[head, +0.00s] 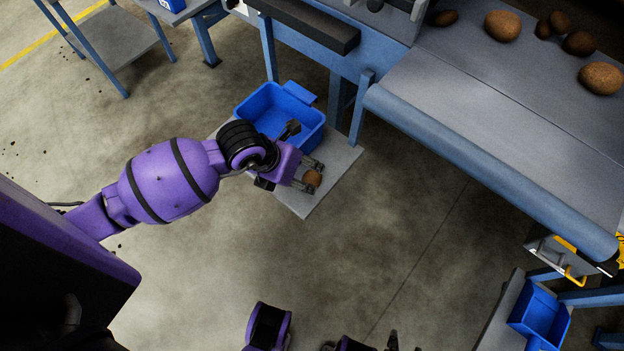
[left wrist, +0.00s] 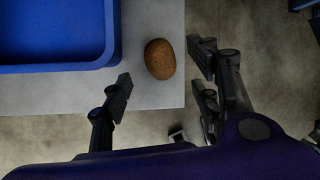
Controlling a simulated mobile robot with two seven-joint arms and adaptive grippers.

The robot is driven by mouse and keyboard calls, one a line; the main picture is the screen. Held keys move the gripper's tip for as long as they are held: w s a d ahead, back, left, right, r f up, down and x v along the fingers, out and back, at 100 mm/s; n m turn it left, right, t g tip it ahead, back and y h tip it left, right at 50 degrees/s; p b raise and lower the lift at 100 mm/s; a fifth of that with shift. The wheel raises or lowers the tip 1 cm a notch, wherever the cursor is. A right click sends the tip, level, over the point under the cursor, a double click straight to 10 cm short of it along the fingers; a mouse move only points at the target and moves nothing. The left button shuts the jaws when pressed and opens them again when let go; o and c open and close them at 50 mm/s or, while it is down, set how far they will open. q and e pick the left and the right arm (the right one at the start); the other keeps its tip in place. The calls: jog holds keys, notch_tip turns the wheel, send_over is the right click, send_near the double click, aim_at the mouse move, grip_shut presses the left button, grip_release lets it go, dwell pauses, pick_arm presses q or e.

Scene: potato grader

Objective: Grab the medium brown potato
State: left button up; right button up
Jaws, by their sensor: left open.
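A brown potato (head: 312,178) lies on a grey platform (head: 306,206) beside a blue bin. My left gripper (head: 311,174) is open at the potato, with its fingers on either side of it in the head view. In the left wrist view the potato (left wrist: 160,59) shows ahead of the open fingers (left wrist: 163,80), between their lines, with visible gaps to both sides. I cannot tell whether a finger touches it. Only a small dark part of what seems to be my right gripper (head: 392,342) shows at the bottom edge of the head view.
A blue bin (head: 308,118) stands on the platform close to my left gripper, and also shows in the left wrist view (left wrist: 60,68). A grey conveyor (head: 500,125) with several potatoes runs at upper right. Another blue bin (head: 541,313) is at lower right. The floor between is clear.

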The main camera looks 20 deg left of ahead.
aim_at(307, 177)
pick_arm(q)
jog(key=b+x, duration=0.1)
jog(key=x, duration=0.6)
jog(key=shift+s+a+f, duration=0.1)
jog(key=shift+a, duration=0.1)
jog(key=c, duration=1.3)
